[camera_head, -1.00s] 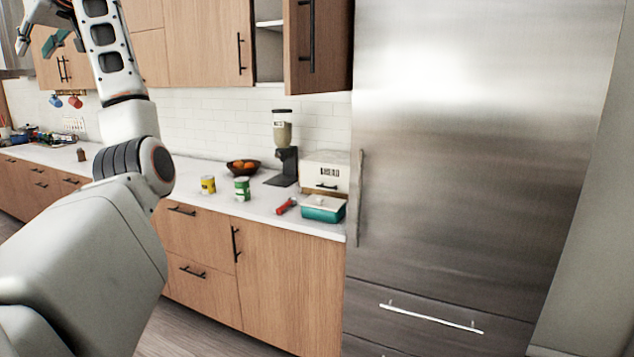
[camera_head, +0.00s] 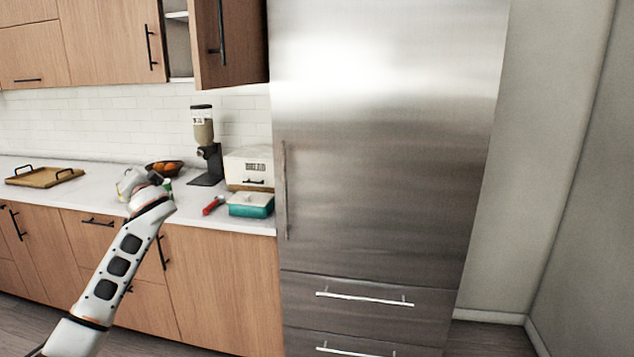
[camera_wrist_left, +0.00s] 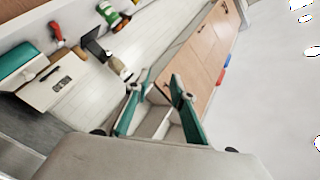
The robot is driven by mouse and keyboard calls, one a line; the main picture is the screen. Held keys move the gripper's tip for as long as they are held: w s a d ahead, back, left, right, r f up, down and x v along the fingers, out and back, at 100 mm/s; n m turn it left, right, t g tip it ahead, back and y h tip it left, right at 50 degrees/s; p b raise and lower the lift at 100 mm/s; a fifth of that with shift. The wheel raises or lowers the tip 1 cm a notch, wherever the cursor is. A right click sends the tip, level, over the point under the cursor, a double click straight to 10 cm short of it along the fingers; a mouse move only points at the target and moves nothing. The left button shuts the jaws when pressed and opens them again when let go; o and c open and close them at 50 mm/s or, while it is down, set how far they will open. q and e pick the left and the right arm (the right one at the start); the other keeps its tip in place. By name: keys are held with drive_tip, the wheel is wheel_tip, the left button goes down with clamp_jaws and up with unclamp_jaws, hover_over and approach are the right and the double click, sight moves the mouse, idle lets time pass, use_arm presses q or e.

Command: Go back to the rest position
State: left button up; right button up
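My left arm (camera_head: 117,262) rises from the lower left in the head view, with its wrist end in front of the counter. The left gripper is hard to make out there. In the left wrist view, the left gripper (camera_wrist_left: 159,83) shows two teal fingers standing apart with nothing between them. My right arm and right gripper are in neither view.
The counter (camera_head: 95,178) holds a wooden tray (camera_head: 44,177), a fruit bowl (camera_head: 164,168), a dispenser (camera_head: 205,145), a bread box (camera_head: 248,167), and a teal container (camera_head: 250,205). A steel fridge (camera_head: 385,150) stands right of it. An upper cabinet door (camera_head: 232,40) is open.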

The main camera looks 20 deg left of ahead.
use_arm(q)
drive_tip(key=d+f+m+t+h, duration=0.1)
drive_tip(key=d+f+m+h, duration=0.3)
drive_tip(key=f, duration=0.7)
drive_tip(key=d+f+m+t+h, duration=0.2)
drive_tip(key=d+f, duration=0.5)
drive_tip(key=f, duration=0.4)
drive_tip(key=s+d+f+m+h, duration=0.1)
drive_tip(key=s+d+f+h, duration=0.1)
drive_tip(key=s+d+f, duration=0.3)
drive_tip(key=s+d+f+m+g+h, duration=0.1)
drive_tip(key=s+d+f, duration=0.1)
drive_tip(key=f, duration=0.5)
drive_tip(key=s+d+f+m+h, duration=0.1)
drive_tip(key=s+d+f+h, duration=0.1)
drive_tip(key=s+d+f, duration=0.3)
drive_tip(key=s+d+f+g+h, duration=0.1)
drive_tip(key=s+d+f+h, duration=0.1)
drive_tip(key=s+d+f, duration=0.4)
drive_tip(key=s+d+f+m+g+h, duration=0.1)
drive_tip(key=s+d+f+h, duration=0.2)
drive_tip(key=s, duration=0.5)
drive_tip(key=s+d+f+g+h, duration=0.1)
drive_tip(key=s+d+f, duration=0.45)
drive_tip(key=s, duration=0.25)
drive_tip(key=w+d+r+n+t, duration=0.1)
drive_tip(key=d+n, duration=0.4)
drive_tip(key=d, duration=0.7)
drive_tip(key=shift+w+d, duration=0.25)
drive_tip(key=shift+d, duration=0.1)
